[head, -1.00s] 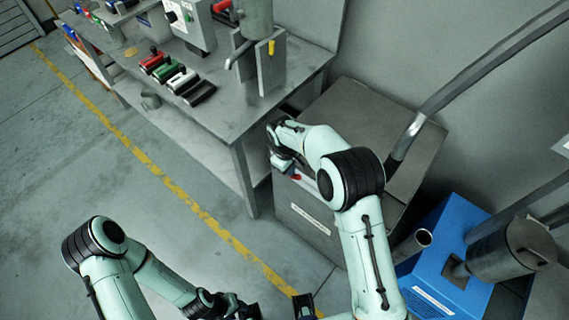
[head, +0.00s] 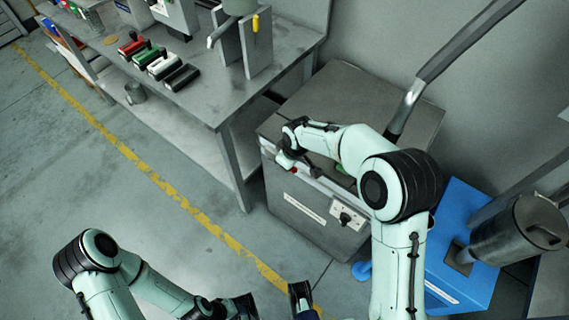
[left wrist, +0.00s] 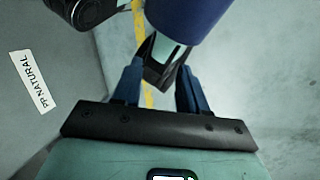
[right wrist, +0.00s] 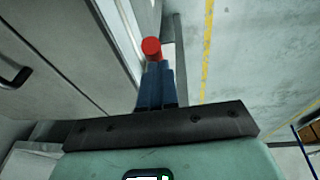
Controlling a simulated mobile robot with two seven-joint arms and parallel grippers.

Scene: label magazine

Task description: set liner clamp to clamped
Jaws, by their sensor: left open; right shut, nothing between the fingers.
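A red knob (head: 293,170) is at the upper front edge of the grey cabinet (head: 300,225), by my right gripper (head: 287,160). The right wrist view shows the red knob (right wrist: 151,47) just beyond the tips of my right gripper (right wrist: 155,70), whose fingers are shut together. I cannot tell if they touch it. Whether this knob belongs to the liner clamp is not clear, and no clamp label is readable. My left gripper (head: 272,303) is low at the bottom of the head view. In the left wrist view its fingers (left wrist: 155,75) are apart and empty.
A white panel with a dark knob (head: 347,217) is on the cabinet front. A bench (head: 225,105) with several coloured handles stands at the back left. A blue machine (head: 455,225) stands right of the cabinet. The floor left of the yellow line is clear.

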